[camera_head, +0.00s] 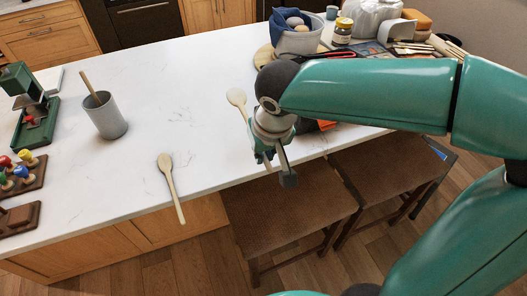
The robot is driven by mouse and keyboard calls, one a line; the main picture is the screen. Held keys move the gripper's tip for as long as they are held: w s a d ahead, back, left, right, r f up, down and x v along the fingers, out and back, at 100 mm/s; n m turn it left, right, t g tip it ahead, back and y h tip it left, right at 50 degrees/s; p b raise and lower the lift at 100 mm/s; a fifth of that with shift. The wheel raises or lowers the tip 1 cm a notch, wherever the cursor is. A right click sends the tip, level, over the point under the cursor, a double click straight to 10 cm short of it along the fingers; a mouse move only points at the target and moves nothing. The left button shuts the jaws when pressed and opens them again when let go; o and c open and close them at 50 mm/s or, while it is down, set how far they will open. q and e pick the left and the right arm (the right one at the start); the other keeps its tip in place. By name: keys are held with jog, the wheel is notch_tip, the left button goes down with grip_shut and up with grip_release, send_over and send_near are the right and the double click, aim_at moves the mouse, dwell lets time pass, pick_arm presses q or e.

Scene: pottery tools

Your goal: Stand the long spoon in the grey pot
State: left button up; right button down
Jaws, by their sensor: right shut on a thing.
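The grey pot (108,119) stands upright on the white counter at the left, with a thin wooden handle (90,84) leaning out of it. A wooden spoon (238,98) shows its pale bowl and a short length of handle beside my right gripper (273,160). My right gripper is shut on this spoon near the counter's front edge, and hides the rest of its handle. A second wooden spoon (170,185) lies at the front edge with its handle pointing over it. I cannot tell which spoon is longer. My left gripper is not in view.
A green tool stand (38,125) and a rack of coloured knobs (20,174) stand at the far left. A grey bowl (298,41), a jar (343,31) and other items crowd the back right. Brown stools (285,205) stand below the front edge. The counter's middle is clear.

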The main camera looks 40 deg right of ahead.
jog(key=shift+p+v, duration=1)
jog(key=shift+v, duration=0.7)
